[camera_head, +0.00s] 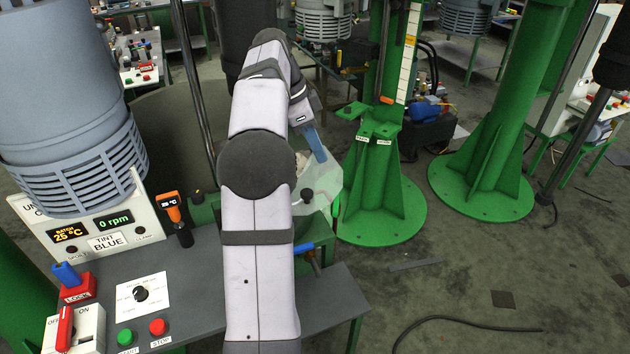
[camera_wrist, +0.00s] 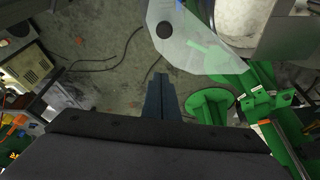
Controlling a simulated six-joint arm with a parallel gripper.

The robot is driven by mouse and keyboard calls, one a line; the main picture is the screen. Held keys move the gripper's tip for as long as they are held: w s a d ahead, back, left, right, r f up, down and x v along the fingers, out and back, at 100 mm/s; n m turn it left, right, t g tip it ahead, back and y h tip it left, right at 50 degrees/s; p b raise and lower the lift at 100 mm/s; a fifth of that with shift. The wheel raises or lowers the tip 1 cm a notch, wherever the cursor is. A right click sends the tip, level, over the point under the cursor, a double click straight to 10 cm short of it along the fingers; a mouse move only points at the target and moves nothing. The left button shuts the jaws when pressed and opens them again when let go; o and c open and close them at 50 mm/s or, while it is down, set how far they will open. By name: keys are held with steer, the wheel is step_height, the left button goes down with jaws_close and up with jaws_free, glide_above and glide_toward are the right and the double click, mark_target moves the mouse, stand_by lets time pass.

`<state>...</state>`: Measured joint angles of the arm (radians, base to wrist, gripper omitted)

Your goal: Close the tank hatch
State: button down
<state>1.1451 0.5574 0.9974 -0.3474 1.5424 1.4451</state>
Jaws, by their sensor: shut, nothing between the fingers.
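The hatch (camera_head: 330,178) is a pale, see-through plate with a black knob (camera_head: 308,195), partly hidden behind my arm in the head view. In the wrist view the hatch (camera_wrist: 195,48) spreads across the top centre, its dark round knob (camera_wrist: 164,30) near the left end. Green parts show through it. A pale rounded body (camera_wrist: 243,22), perhaps the tank, is at its right; the opening cannot be made out. My gripper (camera_head: 320,157) is shut and empty near the hatch. In the wrist view its blue-grey fingers (camera_wrist: 160,80) appear below the knob, with a gap between.
A green column (camera_head: 385,190) with a round foot stands right of the hatch. The grey control bench (camera_head: 210,290) carries a LOCK block (camera_head: 77,285), a dial and buttons. A blue-tipped handle (camera_head: 305,248) sticks out beside my arm. Floor at the right is mostly clear.

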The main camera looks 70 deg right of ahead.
mark_target(308, 190)
steer(key=p+x, duration=0.2)
steer(key=x, duration=0.7)
steer(key=shift+s+f, duration=0.15)
steer(key=shift+f, duration=0.25)
steer(key=w+p, duration=0.1)
steer(key=w+a+p, duration=0.1)
steer(key=shift+w+a+f, duration=0.15)
steer(key=shift+w+a, duration=0.15)
steer(key=shift+w, duration=0.05)
steer(key=shift+w+a+f+p, duration=0.2)
steer(key=shift+w+f+p, duration=0.05)
steer(key=shift+w+p, duration=0.1)
steer(key=shift+w, duration=0.1)
steer(key=shift+w+a, duration=0.3)
steer(key=shift+w, duration=0.45)
steer(key=w+d+p, duration=0.1)
steer(key=w+p, duration=0.7)
steer(key=w, duration=0.8)
steer(key=shift+w, duration=0.15)
